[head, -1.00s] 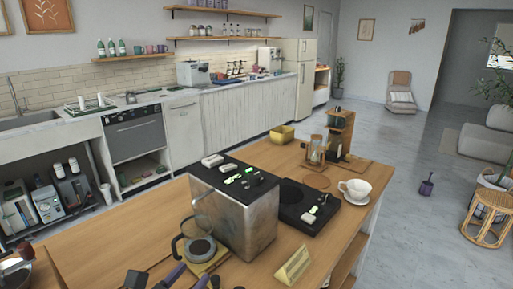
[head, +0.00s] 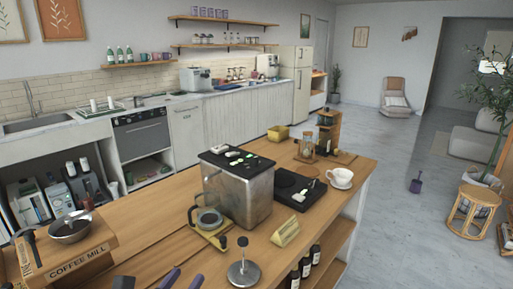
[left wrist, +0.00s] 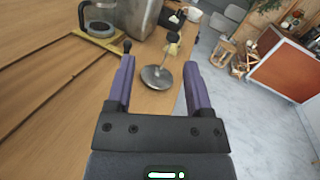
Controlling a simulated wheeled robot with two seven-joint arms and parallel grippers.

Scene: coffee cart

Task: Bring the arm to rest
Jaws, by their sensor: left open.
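My left gripper (head: 184,279) shows at the bottom edge of the head view, with only its purple fingertips in sight. In the left wrist view the left gripper (left wrist: 159,62) has its two purple fingers wide apart, with nothing held between them. Beyond the fingers, a round metal disc with a thin stem (left wrist: 155,78) stands on the wooden counter. The same disc (head: 244,274) shows in the head view to the right of the fingertips. Most of the left arm is out of view. My right gripper is in neither view.
The wooden counter (head: 140,268) carries a steel machine (head: 237,190), a glass pot (head: 208,221), a yellow wedge (head: 285,232), a white cup (head: 341,178) and a coffee mill (head: 75,245). Several dark bottles (head: 304,268) stand on a shelf below. Open floor (head: 420,230) lies to the right.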

